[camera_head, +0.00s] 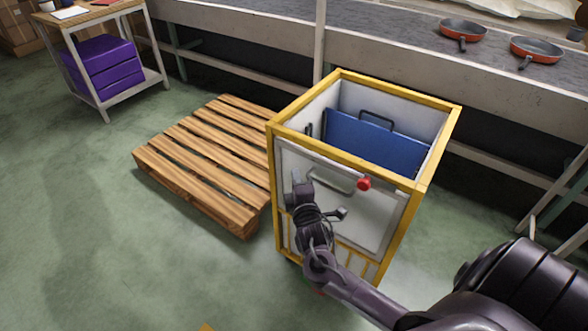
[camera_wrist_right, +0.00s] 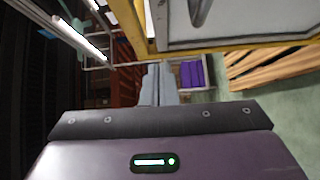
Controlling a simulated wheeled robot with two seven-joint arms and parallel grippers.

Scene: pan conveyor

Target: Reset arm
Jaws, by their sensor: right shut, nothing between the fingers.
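My right arm comes in from the lower right in the head view. My right gripper (camera_head: 297,182) points away from me, in front of the white front panel of a yellow-framed cart (camera_head: 440,150). Its fingers are shut and empty. The closed grey fingers (camera_wrist_right: 159,82) also show in the right wrist view, with the cart's yellow frame above them. Whether the gripper touches the panel cannot be told. My left gripper is not in view.
The cart holds a blue panel (camera_head: 375,142) with a dark handle and has a red knob (camera_head: 363,183) in front. A wooden pallet (camera_head: 205,160) lies to its left. Two red pans (camera_head: 463,29) (camera_head: 536,49) rest on the conveyor (camera_head: 390,25). Green floor is free at left.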

